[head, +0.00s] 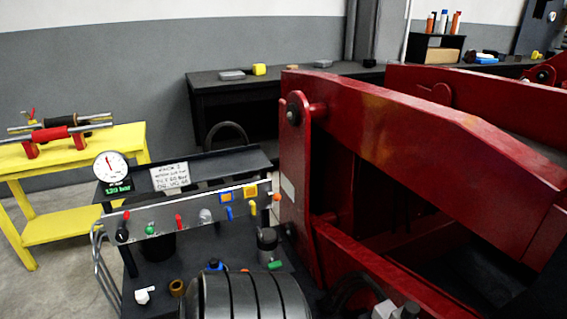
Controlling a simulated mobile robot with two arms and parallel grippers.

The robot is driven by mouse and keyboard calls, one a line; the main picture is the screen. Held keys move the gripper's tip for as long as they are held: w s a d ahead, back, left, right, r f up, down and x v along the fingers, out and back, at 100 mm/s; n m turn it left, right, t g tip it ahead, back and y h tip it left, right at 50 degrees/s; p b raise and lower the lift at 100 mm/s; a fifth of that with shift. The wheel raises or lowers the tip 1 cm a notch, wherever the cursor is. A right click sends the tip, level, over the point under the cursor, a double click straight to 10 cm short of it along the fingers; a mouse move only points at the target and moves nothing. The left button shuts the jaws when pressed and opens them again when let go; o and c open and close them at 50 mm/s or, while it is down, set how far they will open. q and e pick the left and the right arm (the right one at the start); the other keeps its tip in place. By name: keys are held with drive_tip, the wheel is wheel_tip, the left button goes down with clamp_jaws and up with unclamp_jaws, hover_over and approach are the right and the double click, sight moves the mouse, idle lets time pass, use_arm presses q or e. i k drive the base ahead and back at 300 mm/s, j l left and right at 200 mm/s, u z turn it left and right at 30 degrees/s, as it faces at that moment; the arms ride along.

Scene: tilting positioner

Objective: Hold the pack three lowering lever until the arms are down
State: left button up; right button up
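A sloping grey control panel (190,218) stands left of the middle in the head view. It carries a row of small levers and knobs: a black knob (122,235), a green one (149,230), a red lever (179,221), a grey knob (205,215) and blue levers (229,213). I cannot tell which is the pack three lowering lever; no label on them is readable. Thick red arms (420,130) of the positioner slope down to the right from a raised left end. Neither of my grippers is in view.
A round white gauge (111,167) and a written sign (170,177) stand behind the panel. A dark ribbed cylinder (240,297) is in front of it. A yellow bench (60,163) is at left. A dark workbench (215,85) lines the wall. Bare floor shows at lower left.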

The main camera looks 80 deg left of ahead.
sight(278, 197)
drive_tip(key=u, duration=2.45)
